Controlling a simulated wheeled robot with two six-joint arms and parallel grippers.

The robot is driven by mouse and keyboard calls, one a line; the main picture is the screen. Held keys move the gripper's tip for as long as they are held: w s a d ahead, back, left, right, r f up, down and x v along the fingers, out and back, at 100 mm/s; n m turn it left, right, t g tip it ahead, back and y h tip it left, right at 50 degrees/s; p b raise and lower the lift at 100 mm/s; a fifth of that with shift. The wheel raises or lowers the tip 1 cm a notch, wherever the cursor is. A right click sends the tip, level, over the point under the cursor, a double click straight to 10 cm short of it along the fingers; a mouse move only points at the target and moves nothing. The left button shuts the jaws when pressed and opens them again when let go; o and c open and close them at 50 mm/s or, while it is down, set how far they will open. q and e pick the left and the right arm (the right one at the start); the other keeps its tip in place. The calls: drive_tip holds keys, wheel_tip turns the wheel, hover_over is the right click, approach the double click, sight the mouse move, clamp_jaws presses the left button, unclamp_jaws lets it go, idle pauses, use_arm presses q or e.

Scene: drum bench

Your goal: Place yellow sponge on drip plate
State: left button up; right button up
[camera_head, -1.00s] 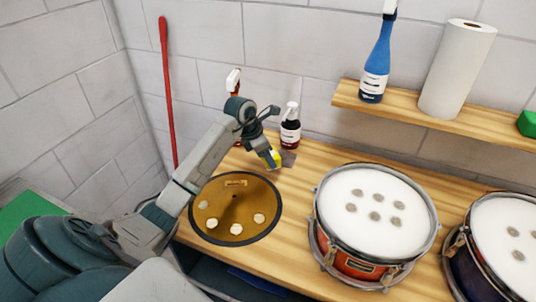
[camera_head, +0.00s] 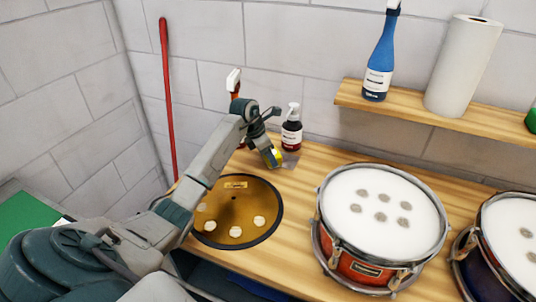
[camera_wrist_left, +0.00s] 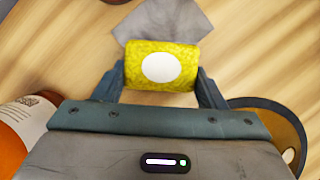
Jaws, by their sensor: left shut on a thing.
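The yellow sponge (camera_wrist_left: 160,84) has a white oval patch and sits between the two fingers of my left gripper (camera_wrist_left: 162,78), which is shut on it. In the head view the sponge (camera_head: 274,154) shows small at the end of the left arm, above the wood bench. My right gripper is not in view.
A dark bottle (camera_head: 291,131) stands close behind the plate, with an orange spray bottle (camera_wrist_left: 15,140) nearby. A round brown disc (camera_head: 240,207) lies in front. A red drum (camera_head: 370,268) stands to the right. A shelf (camera_head: 435,122) holds a blue bottle and paper roll.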

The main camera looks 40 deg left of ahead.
use_arm(q)
drive_tip(key=shift+f, duration=0.25)
drive_tip(key=o, duration=1.1)
drive_tip(key=shift+r, duration=0.1)
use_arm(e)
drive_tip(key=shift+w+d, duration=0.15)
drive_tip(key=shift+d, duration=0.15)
use_arm(q)
drive_tip(key=shift+r, duration=0.1)
drive_tip(key=shift+r, duration=0.25)
drive_tip(key=b+v, duration=0.2)
drive_tip(key=v, duration=0.9)
drive_tip(key=shift+s+r, duration=0.15)
drive_tip(key=shift+r, duration=0.15)
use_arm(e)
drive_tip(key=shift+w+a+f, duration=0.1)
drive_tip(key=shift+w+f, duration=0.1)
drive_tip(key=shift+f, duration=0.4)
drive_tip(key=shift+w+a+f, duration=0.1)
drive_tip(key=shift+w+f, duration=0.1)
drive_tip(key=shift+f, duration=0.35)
use_arm(q)
drive_tip(key=shift+a, duration=0.1)
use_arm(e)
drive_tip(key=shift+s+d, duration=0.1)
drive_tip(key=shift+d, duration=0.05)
